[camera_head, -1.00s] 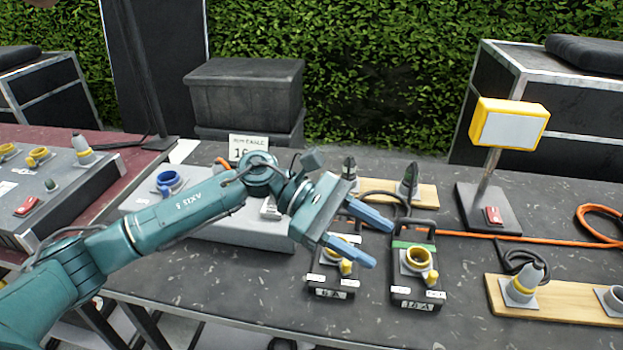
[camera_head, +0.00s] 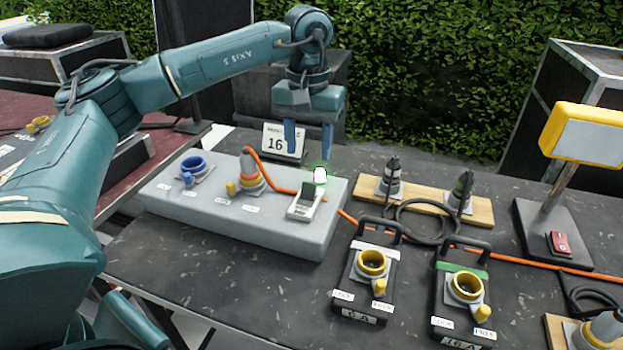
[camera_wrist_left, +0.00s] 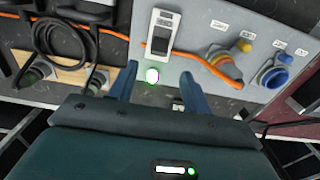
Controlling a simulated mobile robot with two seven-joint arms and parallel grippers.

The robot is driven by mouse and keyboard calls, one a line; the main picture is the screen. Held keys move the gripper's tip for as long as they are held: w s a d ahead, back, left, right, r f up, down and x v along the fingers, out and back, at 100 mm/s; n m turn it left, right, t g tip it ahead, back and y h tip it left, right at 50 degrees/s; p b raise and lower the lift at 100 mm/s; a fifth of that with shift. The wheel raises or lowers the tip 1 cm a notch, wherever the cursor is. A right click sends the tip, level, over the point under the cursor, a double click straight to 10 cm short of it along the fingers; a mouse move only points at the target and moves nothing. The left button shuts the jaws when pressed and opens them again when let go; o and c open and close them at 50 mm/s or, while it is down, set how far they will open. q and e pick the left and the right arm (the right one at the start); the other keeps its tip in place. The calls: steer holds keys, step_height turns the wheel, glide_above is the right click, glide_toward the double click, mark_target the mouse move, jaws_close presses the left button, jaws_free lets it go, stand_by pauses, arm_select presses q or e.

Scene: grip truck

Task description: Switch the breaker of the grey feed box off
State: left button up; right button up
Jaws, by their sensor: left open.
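The grey feed box (camera_head: 235,228) lies on the dark table left of centre. Its breaker (camera_head: 300,208), a pale housing with a dark part, is at the right end of its top; it also shows in the wrist view (camera_wrist_left: 160,32). A white light with a green rim (camera_head: 320,175) glows just behind the breaker. My left gripper (camera_head: 310,146) points down, open and empty, above and behind the breaker near the box's back edge. In the wrist view the light lies between the fingers, with the breaker beyond them. The breaker's lever position is hard to tell. My right gripper is out of view.
An orange cable (camera_head: 284,190) runs from a plug in the box to the right. A blue socket (camera_head: 193,170) is at its left. A "16" sign (camera_head: 284,143) stands behind. Two black boxes with yellow sockets (camera_head: 372,262) (camera_head: 466,285) stand in front. A yellow-framed lamp (camera_head: 585,135) stands right.

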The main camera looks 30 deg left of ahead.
mark_target(309, 183)
arm_select(q)
step_height(309, 183, down, 9)
steer(key=shift+r, duration=0.15)
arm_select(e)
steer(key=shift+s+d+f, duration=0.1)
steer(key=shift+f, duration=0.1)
arm_select(q)
steer(key=c, duration=1)
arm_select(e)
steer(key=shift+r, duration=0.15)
